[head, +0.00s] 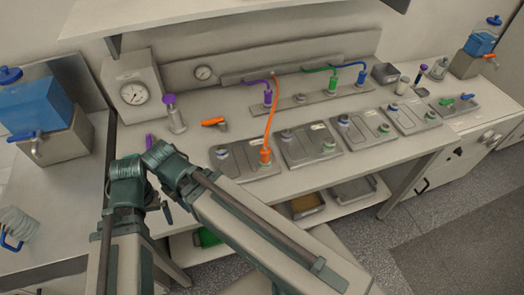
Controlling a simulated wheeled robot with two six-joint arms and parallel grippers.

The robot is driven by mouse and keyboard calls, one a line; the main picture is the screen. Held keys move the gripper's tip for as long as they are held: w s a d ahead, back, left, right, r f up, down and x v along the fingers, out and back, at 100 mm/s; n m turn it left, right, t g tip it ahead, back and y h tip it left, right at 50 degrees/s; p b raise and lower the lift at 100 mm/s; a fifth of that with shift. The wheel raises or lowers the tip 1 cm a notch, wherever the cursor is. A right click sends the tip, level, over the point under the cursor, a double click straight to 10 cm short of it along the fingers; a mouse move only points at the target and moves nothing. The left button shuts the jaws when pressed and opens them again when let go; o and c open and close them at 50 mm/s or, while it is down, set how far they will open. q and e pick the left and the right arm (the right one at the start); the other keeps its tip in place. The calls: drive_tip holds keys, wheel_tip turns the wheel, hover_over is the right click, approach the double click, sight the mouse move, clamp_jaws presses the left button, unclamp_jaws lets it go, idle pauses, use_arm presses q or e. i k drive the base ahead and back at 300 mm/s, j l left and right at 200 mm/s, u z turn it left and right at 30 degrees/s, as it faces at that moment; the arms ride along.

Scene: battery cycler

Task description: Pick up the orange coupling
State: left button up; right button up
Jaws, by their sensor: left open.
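The orange coupling (265,155) stands upright on the right-hand port of the leftmost grey plate (237,173) on the bench. An orange hose (270,115) rises from its top toward the back rail. My left gripper (166,206) is small and partly hidden by my arm links near the bench's front left edge. It is open, well to the left of the coupling and apart from it. Nothing shows between its fingers. My right gripper is not in view.
Purple (267,97), green (333,84) and blue (361,78) couplings stand on the back rail. An orange-handled valve (213,122) lies left of the hose, near a purple-topped fitting (174,113). More grey plates (311,156) continue to the right. A gauge box (133,85) stands back left.

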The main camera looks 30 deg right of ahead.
sight(264, 152)
drive_tip(key=z, duration=1.5)
drive_tip(key=l+z, duration=0.1)
drive_tip(key=i+l, duration=0.05)
drive_tip(key=l, duration=0.05)
